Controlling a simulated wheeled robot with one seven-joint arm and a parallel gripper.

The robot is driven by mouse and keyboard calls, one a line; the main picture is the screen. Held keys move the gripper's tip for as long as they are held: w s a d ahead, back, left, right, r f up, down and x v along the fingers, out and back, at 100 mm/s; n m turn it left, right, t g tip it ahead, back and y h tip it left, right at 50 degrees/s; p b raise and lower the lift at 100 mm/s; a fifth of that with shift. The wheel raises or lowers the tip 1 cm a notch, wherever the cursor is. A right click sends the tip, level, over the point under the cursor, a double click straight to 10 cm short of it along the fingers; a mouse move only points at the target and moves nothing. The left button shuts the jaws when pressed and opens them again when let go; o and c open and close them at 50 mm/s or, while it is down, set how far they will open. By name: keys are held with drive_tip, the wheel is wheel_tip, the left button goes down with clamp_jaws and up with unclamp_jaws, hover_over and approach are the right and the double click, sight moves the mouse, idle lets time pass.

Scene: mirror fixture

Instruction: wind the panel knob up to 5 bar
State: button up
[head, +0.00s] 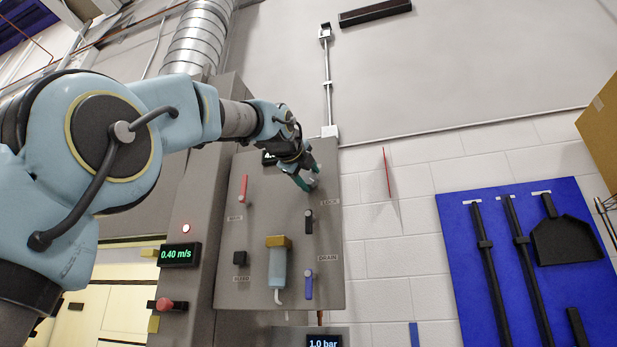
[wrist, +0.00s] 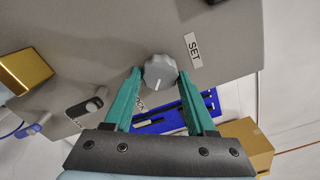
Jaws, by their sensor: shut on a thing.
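The grey panel knob (wrist: 159,71) is round with a scalloped edge and a light pointer line. It sits beside a SET label (wrist: 193,46) in the wrist view. My gripper (wrist: 160,80) has its two green fingers on either side of the knob and is shut on it. In the head view my gripper (head: 306,181) is at the panel's (head: 260,205) upper right and mostly covers the knob.
The panel also carries a red lever (head: 243,190), a black LOCK lever (head: 309,221), a blue DRAIN lever (head: 309,284) and a brass-topped filter bowl (head: 278,262). A lower display (head: 323,343) reads 1.0 bar; another (head: 177,255) reads 0.40 m/s. A blue tool board (head: 470,250) hangs right.

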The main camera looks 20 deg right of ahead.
drive_tip(key=m, duration=0.4)
drive_tip(key=shift+f+m, duration=0.15)
drive_tip(key=shift+m, duration=0.15)
drive_tip(key=shift+w+f+m, duration=0.1)
drive_tip(key=shift+m, duration=1.9)
drive_tip(key=o, duration=1.4)
drive_tip(key=shift+a, duration=0.1)
drive_tip(key=shift+a+b, duration=0.1)
drive_tip(key=shift+b, duration=0.2)
drive_tip(key=b+v, duration=0.4)
drive_tip(key=v, duration=0.6)
drive_tip(key=shift+s+a+b, duration=0.2)
drive_tip(key=shift+s+b, duration=0.1)
drive_tip(key=shift+s, duration=0.05)
